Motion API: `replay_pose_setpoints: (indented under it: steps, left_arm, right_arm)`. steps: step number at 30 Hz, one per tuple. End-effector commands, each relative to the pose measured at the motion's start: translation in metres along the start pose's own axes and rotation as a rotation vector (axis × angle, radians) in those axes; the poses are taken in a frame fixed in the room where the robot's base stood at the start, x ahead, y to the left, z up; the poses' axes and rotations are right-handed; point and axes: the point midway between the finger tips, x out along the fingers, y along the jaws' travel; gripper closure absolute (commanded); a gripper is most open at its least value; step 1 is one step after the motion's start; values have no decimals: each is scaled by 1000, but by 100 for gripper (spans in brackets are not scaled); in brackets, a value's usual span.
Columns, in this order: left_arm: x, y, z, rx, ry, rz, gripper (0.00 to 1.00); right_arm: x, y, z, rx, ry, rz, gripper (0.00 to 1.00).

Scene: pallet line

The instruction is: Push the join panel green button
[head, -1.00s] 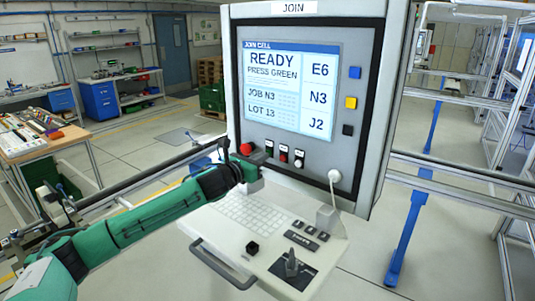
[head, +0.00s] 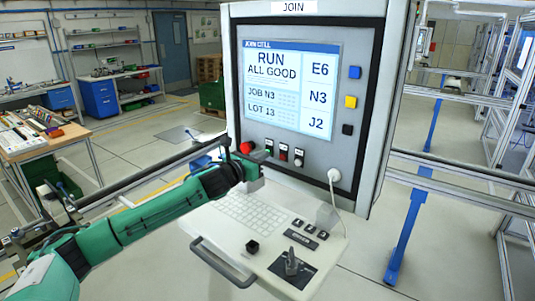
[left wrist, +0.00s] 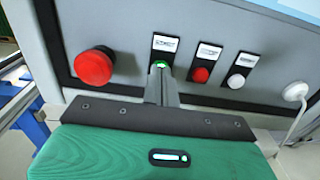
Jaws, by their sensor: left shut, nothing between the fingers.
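The JOIN panel (head: 375,100) stands in front of me, and its screen (head: 290,85) reads "RUN ALL GOOD", JOB N3, LOT 13. The green button (left wrist: 160,65) shows in the left wrist view as a green rim behind my fingertips. My left gripper (left wrist: 160,75) is shut and empty, its fingertips at the green button; whether they press on it I cannot tell. In the head view my left gripper (head: 259,162) hides that button. My right gripper is not in view.
A red mushroom button (left wrist: 94,66) is left of the green one. A red button (left wrist: 201,75) and a white button (left wrist: 236,81) are to its right. A keyboard shelf (head: 220,262) juts out below. A workbench (head: 45,145) stands at the left.

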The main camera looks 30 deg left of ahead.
Motion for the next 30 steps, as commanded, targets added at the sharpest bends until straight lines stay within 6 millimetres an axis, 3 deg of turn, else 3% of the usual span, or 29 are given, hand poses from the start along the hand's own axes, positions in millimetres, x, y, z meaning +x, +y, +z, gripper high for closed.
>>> replay_pose_setpoints:
  steps: [19,30]
  left_arm:
    - [-39,0,-2,2,2,0,100]
    - [-43,0,0,1,1,0,100]
  right_arm:
    - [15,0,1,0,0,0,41]
    - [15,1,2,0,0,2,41]
